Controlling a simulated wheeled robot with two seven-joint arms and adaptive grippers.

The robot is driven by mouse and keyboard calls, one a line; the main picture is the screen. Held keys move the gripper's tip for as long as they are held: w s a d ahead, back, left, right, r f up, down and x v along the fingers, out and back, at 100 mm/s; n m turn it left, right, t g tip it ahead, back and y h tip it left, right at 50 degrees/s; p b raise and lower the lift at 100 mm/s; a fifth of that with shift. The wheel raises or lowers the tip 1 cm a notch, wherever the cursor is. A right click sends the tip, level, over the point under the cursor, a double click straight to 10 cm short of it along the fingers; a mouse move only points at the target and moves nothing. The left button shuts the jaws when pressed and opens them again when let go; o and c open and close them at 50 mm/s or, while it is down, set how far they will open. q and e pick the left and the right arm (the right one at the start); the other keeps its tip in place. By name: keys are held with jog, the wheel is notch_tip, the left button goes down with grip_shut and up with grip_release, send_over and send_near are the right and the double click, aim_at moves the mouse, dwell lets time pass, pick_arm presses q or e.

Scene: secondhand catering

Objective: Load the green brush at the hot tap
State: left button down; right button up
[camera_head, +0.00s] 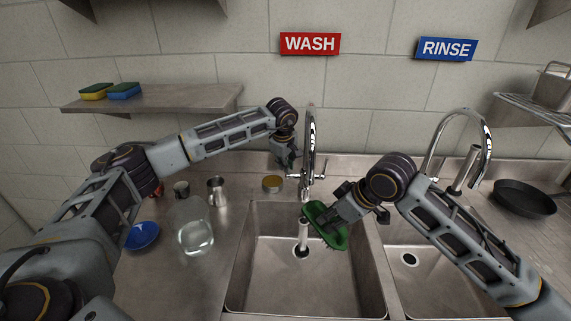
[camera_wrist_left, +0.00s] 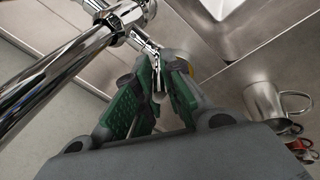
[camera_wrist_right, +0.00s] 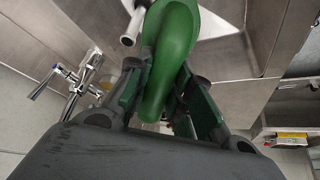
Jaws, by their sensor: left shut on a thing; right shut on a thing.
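The green brush (camera_head: 336,238) is in my right gripper (camera_head: 331,215), over the left sink basin and close to the spout line of the tap. Its smooth green back fills the middle of the right wrist view (camera_wrist_right: 172,50), between the finger pads. The chrome tap (camera_head: 310,140) under the WASH sign stands behind the left basin. My left gripper (camera_head: 288,164) is at its left side, shut on its lever (camera_wrist_left: 147,46). A pale column (camera_head: 303,232) stands above the drain beside the brush; I cannot tell for sure that it is running water. The bristles are mostly hidden.
The right basin (camera_head: 410,285) has its own tap (camera_head: 483,140) under the RINSE sign. A clear jug (camera_head: 194,235), a metal mug (camera_head: 217,192) and a blue bowl (camera_head: 141,236) stand left of the basin. A black pan (camera_head: 525,197) lies right. Two sponges (camera_head: 110,91) sit on a shelf.

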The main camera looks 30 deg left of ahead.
pick_arm(q)
jog(key=shift+s+t, duration=0.1)
jog(key=shift+t, duration=0.2)
jog(key=c, duration=1.5)
grip_release()
jog(key=v, duration=1.2)
